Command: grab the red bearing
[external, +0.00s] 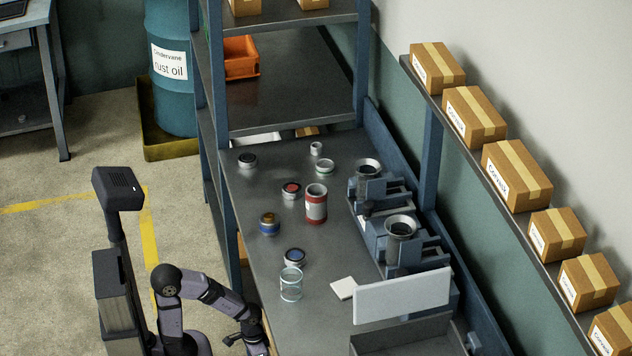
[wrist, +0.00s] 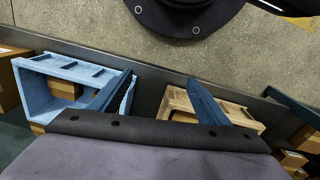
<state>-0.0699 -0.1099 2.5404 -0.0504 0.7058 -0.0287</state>
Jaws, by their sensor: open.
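The red bearing (external: 291,188) appears to be the small low round part with a red centre and pale rim, lying on the grey workbench (external: 240,205) in the external view. A taller red and grey can (external: 316,205) stands close to its right. My gripper (external: 232,340) is low in the external view, by the bench's near left edge, well away from the bearing. In the wrist view my gripper (wrist: 158,76) has its two dark blue fingers spread apart with nothing between them. The red bearing does not show in the wrist view.
Two grinder-like machines (external: 400,230) line the right. The wrist view shows a blue crate (wrist: 40,85).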

